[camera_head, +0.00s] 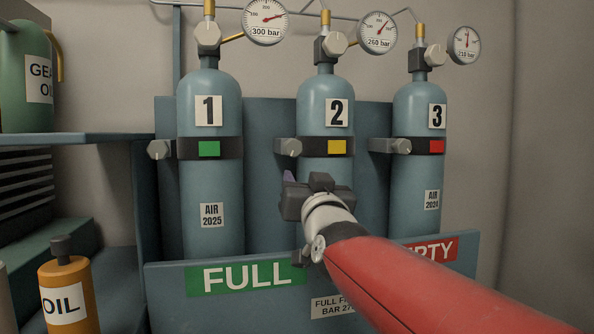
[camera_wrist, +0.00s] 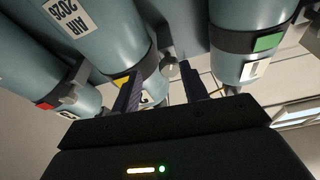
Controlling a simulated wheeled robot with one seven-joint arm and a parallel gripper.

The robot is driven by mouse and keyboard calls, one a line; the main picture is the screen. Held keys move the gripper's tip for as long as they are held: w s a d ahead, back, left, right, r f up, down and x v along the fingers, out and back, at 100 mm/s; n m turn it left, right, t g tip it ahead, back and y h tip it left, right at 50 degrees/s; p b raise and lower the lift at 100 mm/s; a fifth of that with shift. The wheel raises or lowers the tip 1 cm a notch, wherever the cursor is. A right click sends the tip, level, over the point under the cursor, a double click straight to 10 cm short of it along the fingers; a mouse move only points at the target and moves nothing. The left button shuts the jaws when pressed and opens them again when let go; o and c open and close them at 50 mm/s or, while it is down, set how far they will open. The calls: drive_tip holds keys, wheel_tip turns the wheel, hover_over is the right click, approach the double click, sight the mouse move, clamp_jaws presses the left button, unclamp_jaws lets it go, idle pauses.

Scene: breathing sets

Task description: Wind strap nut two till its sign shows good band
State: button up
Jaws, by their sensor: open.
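Cylinder two (camera_head: 325,105) is a blue-grey bottle in the middle, held by a dark strap (camera_head: 312,147) with a yellow sign (camera_head: 337,147). Strap nut two (camera_head: 287,147) is a grey knob at the strap's left end. My gripper (camera_head: 305,180) is below and near this nut, in front of the cylinder's lower part, which it hides. In the wrist view my gripper (camera_wrist: 162,66) has its two dark fingers apart, with nothing held. The grey nut (camera_wrist: 171,61) shows beyond the fingertips, between them. The yellow sign (camera_wrist: 121,79) is partly behind the left finger.
Cylinder one (camera_head: 210,105) has a green sign and nut one (camera_head: 159,149); cylinder three (camera_head: 418,105) has a red sign and nut three (camera_head: 402,146). Gauges (camera_head: 377,32) hang above. A blue front panel (camera_head: 170,290) stands below. An orange oil can (camera_head: 70,285) stands left.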

sight(293, 152)
drive_tip(key=shift+m+t, duration=0.3)
drive_tip(key=shift+t, duration=0.4)
drive_tip(key=w+r, duration=0.1)
drive_tip(key=w, duration=0.1)
drive_tip(key=w+a+r, duration=0.1)
drive_tip(key=w+r, duration=0.1)
drive_tip(key=w+a+r+p, duration=0.1)
drive_tip(key=w+r, duration=0.1)
drive_tip(key=shift+w+a, duration=0.2)
drive_tip(key=shift+w, duration=0.1)
drive_tip(key=shift+w+a+r, duration=0.1)
drive_tip(key=shift+w+r, duration=0.05)
drive_tip(key=shift+w, duration=0.45)
drive_tip(key=c, duration=0.7)
